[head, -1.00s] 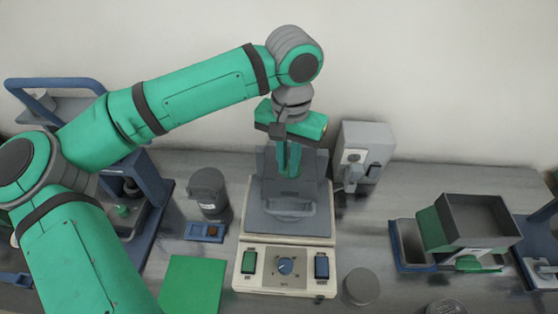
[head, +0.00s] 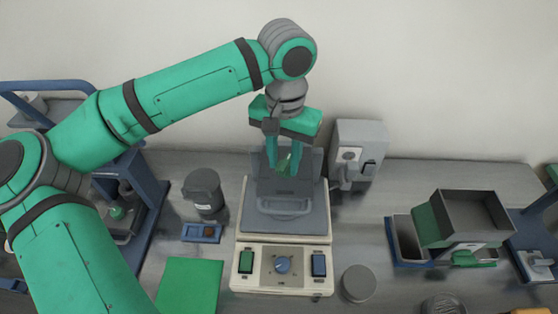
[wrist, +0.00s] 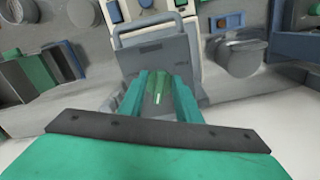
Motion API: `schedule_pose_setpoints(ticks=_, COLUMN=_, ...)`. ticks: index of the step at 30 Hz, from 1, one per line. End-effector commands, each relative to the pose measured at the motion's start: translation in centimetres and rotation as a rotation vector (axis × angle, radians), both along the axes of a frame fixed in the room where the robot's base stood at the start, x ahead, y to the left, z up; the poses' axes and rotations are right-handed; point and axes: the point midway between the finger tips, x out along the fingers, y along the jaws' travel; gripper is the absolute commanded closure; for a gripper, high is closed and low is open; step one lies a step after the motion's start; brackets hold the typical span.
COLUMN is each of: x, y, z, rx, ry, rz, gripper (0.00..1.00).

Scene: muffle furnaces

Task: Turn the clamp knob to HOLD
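A machine with a cream base (head: 240,284) stands in the middle of the bench. Its front panel has a round blue knob (head: 283,265) with a pointer, between a green switch (head: 246,262) and a blue switch (head: 319,265). The labels are too small to read. A grey hinged part with a handle (head: 284,207) lies behind the panel; it also shows in the wrist view (wrist: 160,55). My gripper (head: 284,168) points down over the machine's rear, well behind the knob. Its fingers (wrist: 161,95) are apart. A green translucent piece (wrist: 158,88) shows between them; whether they touch it, I cannot tell.
A grey box (head: 358,150) with a dial stands behind right. A dark canister (head: 204,192) and a small blue block (head: 202,232) are at left, a green mat (head: 188,288) in front. A round grey lid (head: 359,283) lies right. Hoppers (head: 470,218) stand farther right.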

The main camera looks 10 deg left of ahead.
Motion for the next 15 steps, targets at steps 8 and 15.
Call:
schedule_pose_setpoints(ticks=8, x=-0.1, y=0.1, z=5.0, rx=0.001, ry=-0.003, rz=0.001, gripper=0.70)
schedule_pose_setpoints(ticks=15, x=-0.3, y=0.0, z=8.6, rx=0.001, ry=-0.001, rz=-0.001, gripper=0.70)
